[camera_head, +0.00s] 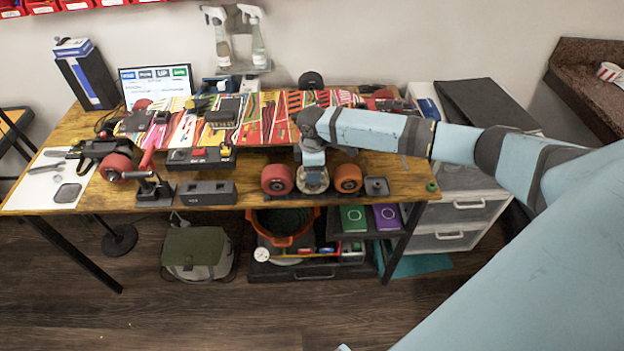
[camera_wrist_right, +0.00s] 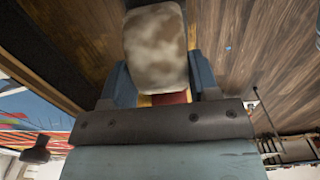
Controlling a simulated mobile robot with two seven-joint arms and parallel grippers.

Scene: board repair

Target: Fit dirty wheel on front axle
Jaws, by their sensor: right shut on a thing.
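The dirty wheel (camera_head: 312,180), cream with brown stains, is in my right gripper (camera_head: 312,158) at the table's front edge, between a red wheel (camera_head: 277,179) and an orange wheel (camera_head: 347,178). The right wrist view shows the dirty wheel (camera_wrist_right: 155,48) large between the blue fingers of the gripper (camera_wrist_right: 160,85). The colourful skateboard (camera_head: 255,112) lies across the table behind. A dark truck (camera_head: 95,149) with a red wheel (camera_head: 115,167) shows at the left; I cannot tell which axle is the front one. My left gripper is not in view.
A white mat with tools (camera_head: 40,192) lies far left.

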